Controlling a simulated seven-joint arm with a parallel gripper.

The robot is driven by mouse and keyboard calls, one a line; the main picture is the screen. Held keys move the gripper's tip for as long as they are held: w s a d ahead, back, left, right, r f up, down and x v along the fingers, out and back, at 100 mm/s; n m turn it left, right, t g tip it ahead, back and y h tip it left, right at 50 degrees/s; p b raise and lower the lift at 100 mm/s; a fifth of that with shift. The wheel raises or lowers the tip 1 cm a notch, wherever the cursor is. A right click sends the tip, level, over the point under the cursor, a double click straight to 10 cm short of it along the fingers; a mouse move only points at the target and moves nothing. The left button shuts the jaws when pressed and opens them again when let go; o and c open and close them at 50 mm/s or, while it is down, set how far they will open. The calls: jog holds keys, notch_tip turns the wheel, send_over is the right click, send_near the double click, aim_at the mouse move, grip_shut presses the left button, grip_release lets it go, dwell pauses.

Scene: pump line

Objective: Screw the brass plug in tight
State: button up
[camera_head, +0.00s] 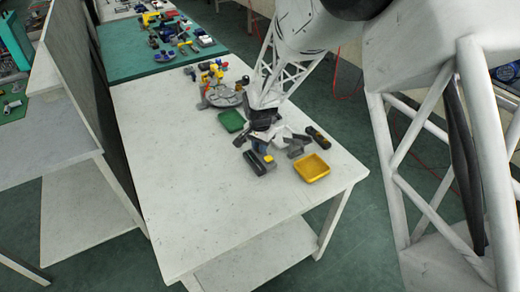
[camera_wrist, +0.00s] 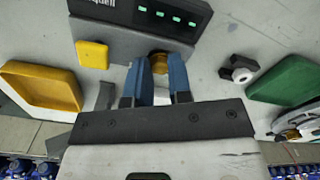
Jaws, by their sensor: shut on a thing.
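The brass plug (camera_wrist: 158,62) shows in the wrist view between the two blue fingers of my gripper (camera_wrist: 158,72). The gripper is shut on it. The plug sits at the near edge of a grey housing (camera_wrist: 135,40) with a dark panel and several green lights. How far the plug is in its hole is hidden by the fingers. In the head view my gripper (camera_head: 261,146) points down at the grey housing (camera_head: 254,165), and the plug cannot be made out there.
A yellow block (camera_wrist: 92,54) is against the housing. A yellow tray (camera_head: 311,168) lies right, a green tray (camera_head: 231,121) behind. A black-and-white round part (camera_wrist: 238,68) lies near the green tray. Grey parts crowd the arm's right. The white table's (camera_head: 190,200) front left is clear.

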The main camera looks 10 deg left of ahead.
jog(key=m, duration=0.5)
jog(key=shift+m, duration=0.4)
jog(key=m, duration=0.4)
jog(key=shift+m, duration=1.3)
jog(key=shift+m, duration=3.5)
